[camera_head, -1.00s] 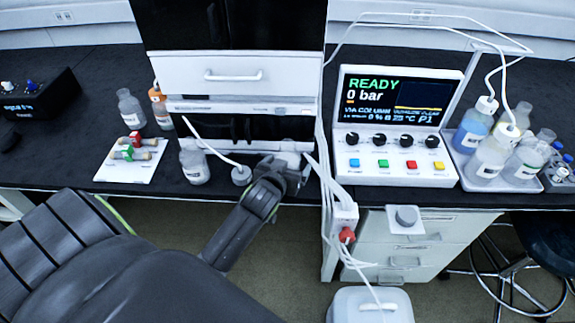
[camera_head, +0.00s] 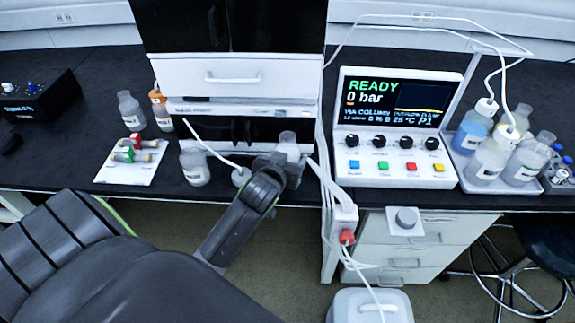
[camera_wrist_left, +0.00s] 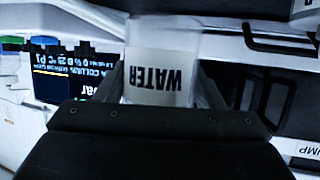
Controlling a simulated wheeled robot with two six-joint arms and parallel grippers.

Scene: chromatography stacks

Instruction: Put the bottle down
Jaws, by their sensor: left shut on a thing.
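A clear bottle (camera_head: 288,146) stands roughly upright in my left gripper (camera_head: 284,163), in front of the dark opening of the tall cabinet stack. In the left wrist view the bottle's white WATER label (camera_wrist_left: 160,80) faces the camera upside down. The fingers of my left gripper (camera_wrist_left: 162,92) are on both sides of the bottle, shut on it. The bottle's base is hidden by the gripper in the head view, so I cannot tell whether it touches the bench. My right gripper is not in view.
A small bottle (camera_head: 195,168) and a stopper with a white tube (camera_head: 240,176) are left of the gripper. A card (camera_head: 125,174) with coloured fittings lies farther left. The READY console (camera_head: 395,175) and a bottle tray (camera_head: 462,176) stand right. White cables (camera_head: 322,175) hang close by.

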